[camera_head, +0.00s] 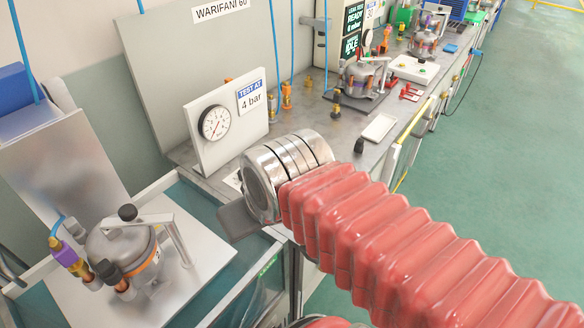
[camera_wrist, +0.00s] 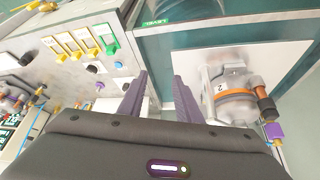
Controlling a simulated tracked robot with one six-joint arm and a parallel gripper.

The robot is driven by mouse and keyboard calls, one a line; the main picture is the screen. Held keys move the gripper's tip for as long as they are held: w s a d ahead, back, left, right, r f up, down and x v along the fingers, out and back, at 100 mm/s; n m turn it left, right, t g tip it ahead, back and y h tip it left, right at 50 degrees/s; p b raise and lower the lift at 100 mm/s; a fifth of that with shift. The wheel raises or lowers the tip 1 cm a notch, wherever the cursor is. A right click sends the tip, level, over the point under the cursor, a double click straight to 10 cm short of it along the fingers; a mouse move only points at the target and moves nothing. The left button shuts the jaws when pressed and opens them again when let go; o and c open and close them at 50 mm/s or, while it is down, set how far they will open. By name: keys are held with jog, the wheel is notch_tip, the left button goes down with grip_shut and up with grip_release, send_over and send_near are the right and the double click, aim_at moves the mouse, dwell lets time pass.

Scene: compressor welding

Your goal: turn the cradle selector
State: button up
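I cannot tell for sure which one is the cradle selector. My gripper (camera_wrist: 160,78) is open, its two dark fingers apart with nothing between them. The knobs are left of the fingers. In the head view my wrist hides the panel's front, and only part of my gripper (camera_head: 238,220) shows. A grey compressor (camera_head: 124,251) sits on a light plate, left of my gripper; it also shows in the wrist view (camera_wrist: 234,100).
Yellow switches (camera_wrist: 70,45) and a green switch (camera_wrist: 109,44) line the panel. A gauge board (camera_head: 228,122) stands on the bench behind my wrist. Open green floor (camera_head: 500,130) is at the right.

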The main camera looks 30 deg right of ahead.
jog(key=w+d+r+n+g, duration=0.2)
jog(key=w+d+n, duration=0.1)
jog(key=w+d, duration=0.3)
jog(key=w+d+r+n+g, duration=0.15)
jog(key=w+d, duration=0.25)
jog(key=w, duration=0.4)
jog(key=w+d+f+n+g, duration=0.1)
jog(key=w+d+f+n, duration=0.1)
jog(key=w+d, duration=0.3)
jog(key=w+d+f+n+g, duration=0.1)
jog(key=w+d+f+n, duration=0.2)
jog(key=d, duration=0.6)
notch_tip(320, 180, down, 2)
jog(key=shift+w+f, duration=0.15)
jog(key=shift+w, duration=0.7)
notch_tip(320, 180, down, 14)
jog(key=shift+r, duration=0.1)
jog(key=shift+c, duration=0.5)
